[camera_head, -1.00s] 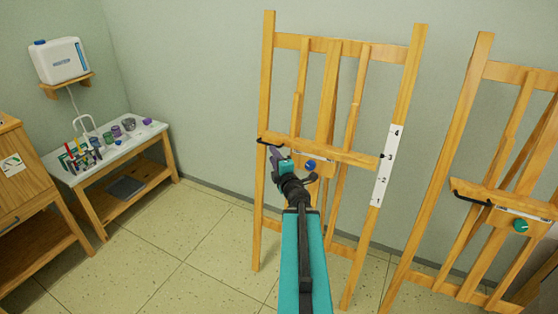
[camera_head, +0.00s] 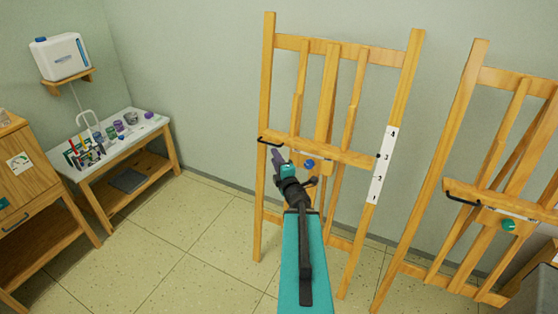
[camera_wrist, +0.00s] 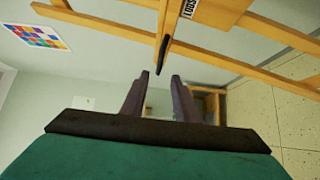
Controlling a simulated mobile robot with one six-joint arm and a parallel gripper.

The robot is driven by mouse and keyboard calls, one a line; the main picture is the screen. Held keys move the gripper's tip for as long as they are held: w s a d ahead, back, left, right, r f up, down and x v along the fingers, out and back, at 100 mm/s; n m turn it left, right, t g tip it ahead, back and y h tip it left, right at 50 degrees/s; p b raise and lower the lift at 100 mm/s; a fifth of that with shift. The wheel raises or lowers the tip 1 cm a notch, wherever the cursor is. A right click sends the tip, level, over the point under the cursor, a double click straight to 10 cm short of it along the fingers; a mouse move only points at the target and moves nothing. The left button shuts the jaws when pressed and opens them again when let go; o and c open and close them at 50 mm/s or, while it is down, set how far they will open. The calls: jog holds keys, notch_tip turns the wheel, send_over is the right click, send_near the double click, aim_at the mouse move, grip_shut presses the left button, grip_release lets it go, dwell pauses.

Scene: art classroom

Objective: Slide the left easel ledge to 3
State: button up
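The left easel (camera_head: 267,80) is a wooden frame with a cross ledge (camera_head: 330,151). A black bar handle (camera_head: 270,141) is at the ledge's left end and a blue knob (camera_head: 309,164) is below it. A white scale strip (camera_head: 383,165) numbered 1 to 4 runs up the right leg. The ledge's black pointer at its right end is about level with the 3. My gripper (camera_head: 278,160) is just below and in front of the handle. In the wrist view its two fingers (camera_wrist: 160,76) are open and empty, with the black handle (camera_wrist: 163,48) beyond their tips.
A second easel (camera_head: 460,110) with a black handle and a green knob (camera_head: 508,225) stands at the right. A side table (camera_head: 80,172) with art supplies and a wooden cabinet (camera_head: 20,195) stand at the left. Tiled floor (camera_head: 200,255) is clear between.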

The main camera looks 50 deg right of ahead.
jog(key=shift+s+r+p, duration=0.2)
jog(key=shift+p, duration=0.4)
jog(key=shift+p+v, duration=1.4)
jog(key=shift+v, duration=0.1)
jog(key=shift+f, duration=0.2)
